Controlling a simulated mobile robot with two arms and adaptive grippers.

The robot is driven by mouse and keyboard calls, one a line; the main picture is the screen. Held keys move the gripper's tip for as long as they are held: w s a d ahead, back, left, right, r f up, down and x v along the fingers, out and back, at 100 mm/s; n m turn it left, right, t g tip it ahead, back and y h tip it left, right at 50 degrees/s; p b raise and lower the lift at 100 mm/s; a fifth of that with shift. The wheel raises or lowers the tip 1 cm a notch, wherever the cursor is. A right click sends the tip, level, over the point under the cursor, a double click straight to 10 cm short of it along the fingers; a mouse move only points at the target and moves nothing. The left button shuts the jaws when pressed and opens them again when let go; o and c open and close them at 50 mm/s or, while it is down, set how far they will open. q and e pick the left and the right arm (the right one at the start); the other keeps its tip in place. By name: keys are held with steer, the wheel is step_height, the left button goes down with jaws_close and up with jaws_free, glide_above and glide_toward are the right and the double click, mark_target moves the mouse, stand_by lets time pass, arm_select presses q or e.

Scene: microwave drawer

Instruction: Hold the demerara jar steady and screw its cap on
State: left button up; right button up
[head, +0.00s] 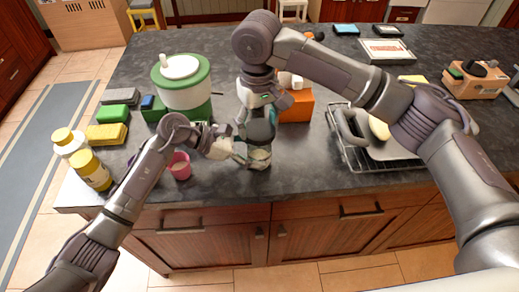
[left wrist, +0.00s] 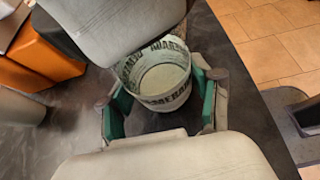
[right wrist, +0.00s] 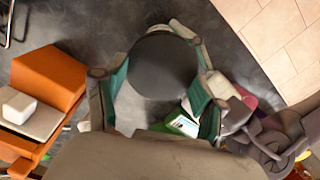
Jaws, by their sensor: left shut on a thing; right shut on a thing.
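The demerara jar (head: 260,161) stands near the counter's front edge, a pale round jar with dark lettering. In the left wrist view the jar (left wrist: 170,98) shows its lettered side and pale inside. My left gripper (head: 242,153) reaches in from the left and is shut on the jar. My right gripper (head: 262,106) comes down from above, shut on the dark grey cap (head: 261,130). In the right wrist view the round cap (right wrist: 160,66) sits between the green finger pads and hides the jar. I cannot tell whether cap and jar touch.
A pink cup (head: 180,167) stands left of the jar by my left arm. An orange box (head: 297,107) is close behind right. A green-and-white canister (head: 182,85) and yellow bottles (head: 92,171) stand left. A wire rack (head: 345,150) lies right.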

steer(key=shift+f, duration=0.6)
stand_by(1.7)
arm_select(q)
steer(key=shift+o, duration=0.6)
steer(key=c, duration=0.8)
steer(key=shift+c, duration=0.7)
arm_select(e)
steer(key=o, duration=0.4)
steer(key=shift+c, duration=0.2)
steer(key=o, duration=0.4)
steer(key=shift+a, duration=0.1)
